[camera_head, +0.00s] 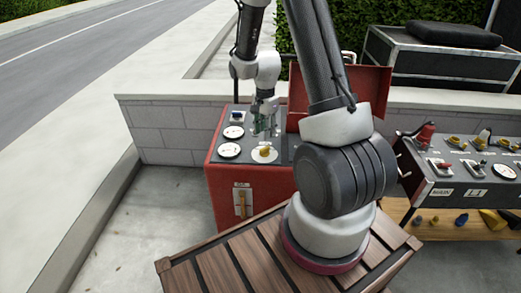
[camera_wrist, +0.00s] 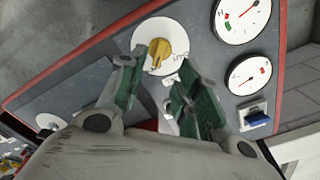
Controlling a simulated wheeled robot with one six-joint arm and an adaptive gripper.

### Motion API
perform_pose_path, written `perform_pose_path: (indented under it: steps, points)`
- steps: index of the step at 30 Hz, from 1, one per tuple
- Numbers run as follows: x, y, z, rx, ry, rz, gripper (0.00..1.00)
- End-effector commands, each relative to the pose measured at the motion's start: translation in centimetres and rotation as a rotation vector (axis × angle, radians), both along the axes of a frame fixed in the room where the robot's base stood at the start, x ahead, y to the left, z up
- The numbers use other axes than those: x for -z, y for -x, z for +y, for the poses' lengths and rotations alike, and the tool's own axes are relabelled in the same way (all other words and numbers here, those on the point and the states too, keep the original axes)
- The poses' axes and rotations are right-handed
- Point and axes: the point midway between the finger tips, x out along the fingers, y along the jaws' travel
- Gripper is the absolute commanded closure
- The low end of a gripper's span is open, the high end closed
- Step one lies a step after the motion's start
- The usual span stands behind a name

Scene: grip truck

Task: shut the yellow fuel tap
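The yellow tap (camera_wrist: 160,50) is a knob on a round white plate on the grey top panel of a red unit. In the head view the tap (camera_head: 265,152) sits near the panel's front right. In the wrist view it lies just beyond my fingertips, roughly in line with the gap between them. My gripper (camera_wrist: 157,77) has green-padded fingers spread apart with nothing between them. In the head view my gripper (camera_head: 265,130) points down close above the tap. The plate has small lettering that I cannot read well. I see no clear contact with the tap.
A second control panel (camera_head: 470,165) is at right. A low grey wall (camera_head: 165,135) runs behind.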

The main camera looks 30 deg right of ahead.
Motion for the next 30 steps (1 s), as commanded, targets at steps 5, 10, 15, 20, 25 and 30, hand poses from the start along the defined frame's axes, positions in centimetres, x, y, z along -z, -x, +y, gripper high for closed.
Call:
perform_pose_path:
  steps: [5, 10, 15, 20, 25, 30]
  points:
    - [1.3, 0.0, 0.0, 0.041, 0.0, 0.001, 0.66]
    - [4.2, 0.1, 0.0, 0.039, 0.0, 0.003, 0.66]
    - [6.6, 0.1, 0.0, 0.038, -0.001, 0.002, 0.66]
    - [7.7, 0.0, 0.0, 0.037, 0.0, 0.001, 0.66]
    - [7.8, 0.0, 0.0, 0.037, 0.0, 0.0, 0.66]
    - [7.7, 0.0, 0.0, 0.037, 0.0, 0.0, 0.82]
